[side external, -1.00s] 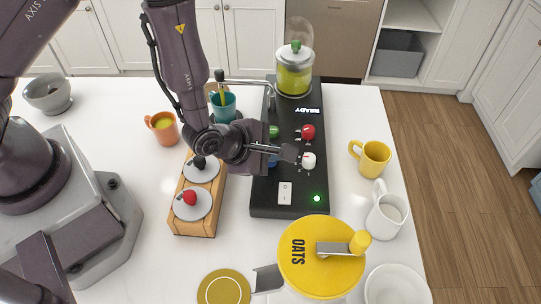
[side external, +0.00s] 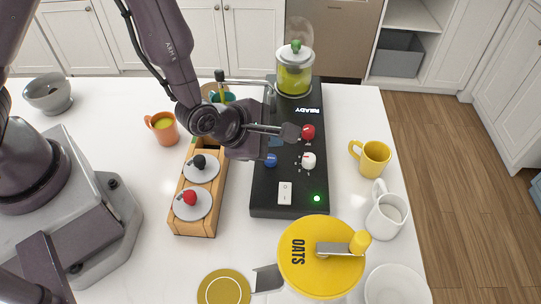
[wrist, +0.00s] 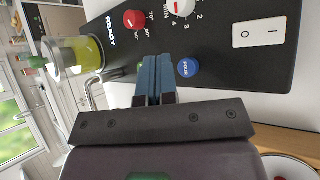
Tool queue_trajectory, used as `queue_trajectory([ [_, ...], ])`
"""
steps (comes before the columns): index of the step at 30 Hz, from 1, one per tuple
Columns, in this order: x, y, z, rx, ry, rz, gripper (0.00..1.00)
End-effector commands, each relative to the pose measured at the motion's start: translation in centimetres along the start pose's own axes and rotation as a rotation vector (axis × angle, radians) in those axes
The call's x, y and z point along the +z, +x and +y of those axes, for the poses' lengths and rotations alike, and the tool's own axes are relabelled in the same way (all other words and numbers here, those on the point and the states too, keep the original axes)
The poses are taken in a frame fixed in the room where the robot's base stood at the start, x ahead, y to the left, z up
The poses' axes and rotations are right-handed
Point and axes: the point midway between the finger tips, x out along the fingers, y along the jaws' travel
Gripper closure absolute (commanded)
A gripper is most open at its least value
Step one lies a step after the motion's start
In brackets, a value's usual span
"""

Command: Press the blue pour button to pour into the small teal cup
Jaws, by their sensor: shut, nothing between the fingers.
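The blue pour button (side external: 270,160) is on the black machine panel (side external: 290,190), and its label "POUR" reads in the wrist view (wrist: 188,68). My gripper (side external: 289,132) is shut and empty above the panel, on the tank side of the blue button. In the wrist view my closed fingers (wrist: 154,68) are left of the blue button and apart from it in the picture; their height above the panel is unclear. The small teal cup (side external: 229,97) stands left of the machine, under the spout pipe, and is partly hidden by my arm.
A red knob (side external: 308,132), a white knob (side external: 309,160) and a power switch (side external: 285,193) sit on the panel. A green button (wrist: 140,66) is mostly hidden behind my fingers. A green-filled tank (side external: 295,75) stands at the back. The display reads "READY" and a green light glows.

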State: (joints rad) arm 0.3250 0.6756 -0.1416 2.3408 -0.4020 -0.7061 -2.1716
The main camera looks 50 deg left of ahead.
Motion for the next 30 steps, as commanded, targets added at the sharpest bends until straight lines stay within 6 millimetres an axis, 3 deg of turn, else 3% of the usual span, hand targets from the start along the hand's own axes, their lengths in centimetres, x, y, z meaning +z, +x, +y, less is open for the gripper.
queue_trajectory([
  [9,1.4,-1.9,1.4,0.002,0.000,-0.001,1.00],
  [30,1.4,-2.0,1.4,0.000,0.022,0.000,1.00],
])
